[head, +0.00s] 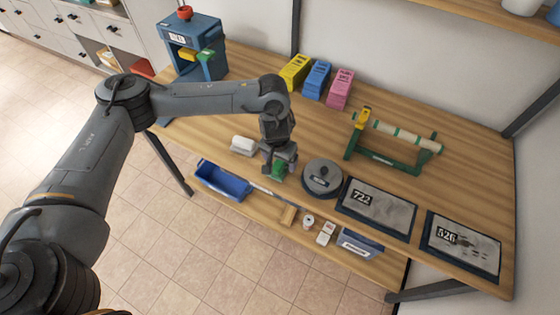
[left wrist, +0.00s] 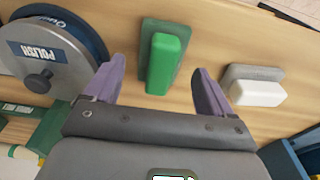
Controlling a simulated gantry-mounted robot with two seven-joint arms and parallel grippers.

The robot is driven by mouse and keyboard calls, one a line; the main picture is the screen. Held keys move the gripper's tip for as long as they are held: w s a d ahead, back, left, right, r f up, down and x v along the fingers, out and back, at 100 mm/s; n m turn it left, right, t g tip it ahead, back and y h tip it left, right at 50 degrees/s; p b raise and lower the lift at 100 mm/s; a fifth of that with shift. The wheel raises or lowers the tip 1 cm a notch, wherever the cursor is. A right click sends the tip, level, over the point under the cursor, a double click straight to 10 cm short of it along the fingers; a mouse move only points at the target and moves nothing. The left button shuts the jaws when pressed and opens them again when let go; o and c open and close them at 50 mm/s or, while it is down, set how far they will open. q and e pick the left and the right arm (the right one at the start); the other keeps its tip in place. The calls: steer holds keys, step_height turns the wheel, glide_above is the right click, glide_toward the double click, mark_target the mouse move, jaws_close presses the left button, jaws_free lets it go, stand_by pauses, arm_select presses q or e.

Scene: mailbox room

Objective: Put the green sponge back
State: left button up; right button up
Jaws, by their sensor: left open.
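The green sponge (left wrist: 166,62) is a bright green block on a flat grey-green base (left wrist: 152,30), on the wooden table. In the head view the green sponge (head: 278,171) shows partly under my left gripper (head: 279,163), left of the round polish tin. My left gripper (left wrist: 157,80) is open, with its purple fingers apart and the near end of the sponge lying between them in the picture. I cannot tell how far the fingertips are above it. My right gripper is not in view.
A white block on a grey base (left wrist: 256,92) sits beside the sponge. The polish tin (head: 322,178) stands close on the other side. Beyond are two numbered dark trays (head: 378,207), a green roller stand (head: 383,157) and three coloured boxes (head: 316,80). A blue bin (head: 222,181) is on the lower shelf.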

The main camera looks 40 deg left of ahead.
mark_target(278, 165)
arm_select(q)
step_height(278, 165, up, 10)
steer(key=s+p, duration=0.1)
steer(key=p, duration=0.3)
steer(key=s+d+f+m+t+h, duration=0.1)
steer(key=d+f+m+h, duration=0.2)
steer(key=d, duration=0.7)
steer(key=s+d+f+m+t+h, duration=0.1)
steer(key=d+f+m, duration=0.3)
steer(key=d, duration=0.6)
steer(key=s+d+r+m+t+h, duration=0.2)
steer(key=d+r, duration=0.1)
steer(key=d, duration=0.4)
steer(key=s+d+r+m+t+h, duration=0.1)
steer(key=s+d+r+h, duration=0.15)
steer(key=d, duration=0.45)
steer(key=s+a+f+n+g+y, duration=0.1)
steer(key=s+a+f+n+y, duration=0.1)
steer(key=s+a+f+y, duration=0.2)
steer(key=s+a+f+n+g+y, duration=0.1)
steer(key=s+a+f+n+y, duration=0.2)
steer(key=s+a, duration=0.8)
steer(key=a+f+y, duration=0.1)
steer(key=a, duration=0.8)
steer(key=shift+s+f+g, duration=0.25)
steer(key=shift+s+g, duration=0.05)
steer(key=shift+g, duration=0.1)
